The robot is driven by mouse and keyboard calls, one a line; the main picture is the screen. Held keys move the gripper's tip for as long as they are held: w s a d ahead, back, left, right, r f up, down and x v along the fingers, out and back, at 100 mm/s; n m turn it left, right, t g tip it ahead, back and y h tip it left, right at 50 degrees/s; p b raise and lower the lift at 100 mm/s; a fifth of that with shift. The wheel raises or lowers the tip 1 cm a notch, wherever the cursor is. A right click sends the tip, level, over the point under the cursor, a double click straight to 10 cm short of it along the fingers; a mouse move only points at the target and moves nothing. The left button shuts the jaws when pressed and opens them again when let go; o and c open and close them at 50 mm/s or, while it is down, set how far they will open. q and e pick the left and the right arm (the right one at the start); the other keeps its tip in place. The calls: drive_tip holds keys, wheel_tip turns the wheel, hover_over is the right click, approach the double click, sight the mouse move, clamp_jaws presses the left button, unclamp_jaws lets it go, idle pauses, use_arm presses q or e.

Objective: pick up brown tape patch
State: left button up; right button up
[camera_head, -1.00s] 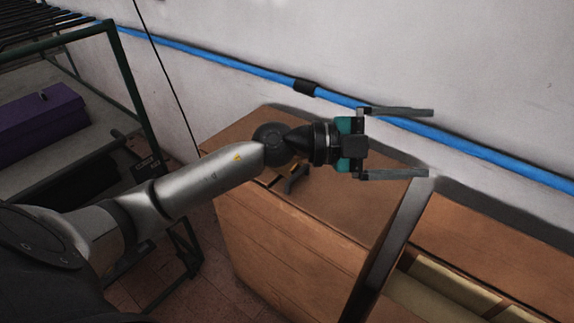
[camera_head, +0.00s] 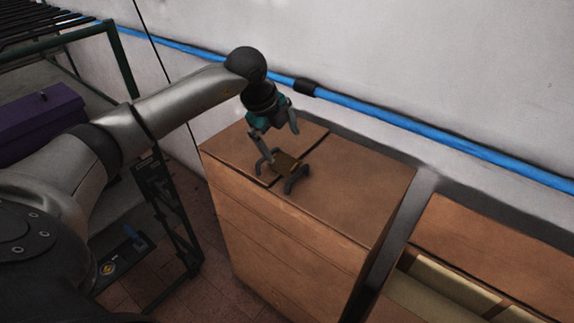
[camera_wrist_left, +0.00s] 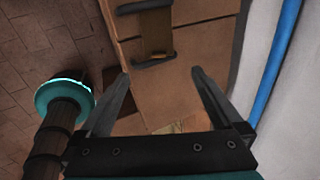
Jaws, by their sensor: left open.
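The brown tape patch (camera_head: 286,163) lies on the top of the wooden cabinet (camera_head: 345,190), between two dark curved handle-like pieces. In the left wrist view the patch (camera_wrist_left: 157,34) sits ahead of the fingers, across a dark seam in the wood, with a dark bar at each end. My right gripper is in neither view.
A blue pipe (camera_head: 400,124) runs along the white wall behind the cabinet. To the right stands another wooden unit (camera_head: 490,232) with an open compartment, across a dark gap. A green-framed rack with a purple box (camera_head: 40,125) is at the left.

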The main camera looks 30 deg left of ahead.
sight(293, 166)
use_arm(q)
drive_tip(key=x, duration=1.1)
drive_tip(key=shift+s+d, duration=0.15)
drive_tip(key=shift+c, duration=0.2)
drive_tip(key=c, duration=1)
